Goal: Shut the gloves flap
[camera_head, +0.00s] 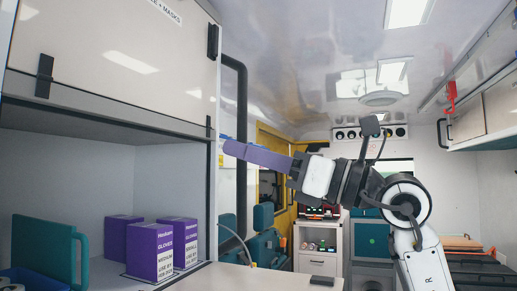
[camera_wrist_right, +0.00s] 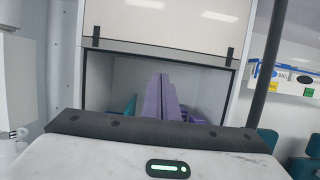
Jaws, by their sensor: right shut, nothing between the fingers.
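The gloves compartment in the left cabinet stands open in the head view. Purple glove boxes (camera_head: 150,250) stand inside it. A pale panel (camera_head: 110,50) with black fittings is above the opening; I cannot tell whether it is the gloves flap raised or a separate door. It also shows in the wrist view (camera_wrist_right: 165,25). My right gripper (camera_head: 232,148) has purple fingers, shut and empty, pointing left beside the cabinet's right edge. In the wrist view its fingers (camera_wrist_right: 160,90) point toward the opening and hide part of the inside. My left gripper is not in view.
A teal case (camera_head: 45,250) stands at the left in the compartment. A dark vertical rail (camera_head: 241,120) runs beside the cabinet. A white counter unit (camera_head: 318,240) stands farther back. Overhead cabinets (camera_head: 490,110) hang at the right.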

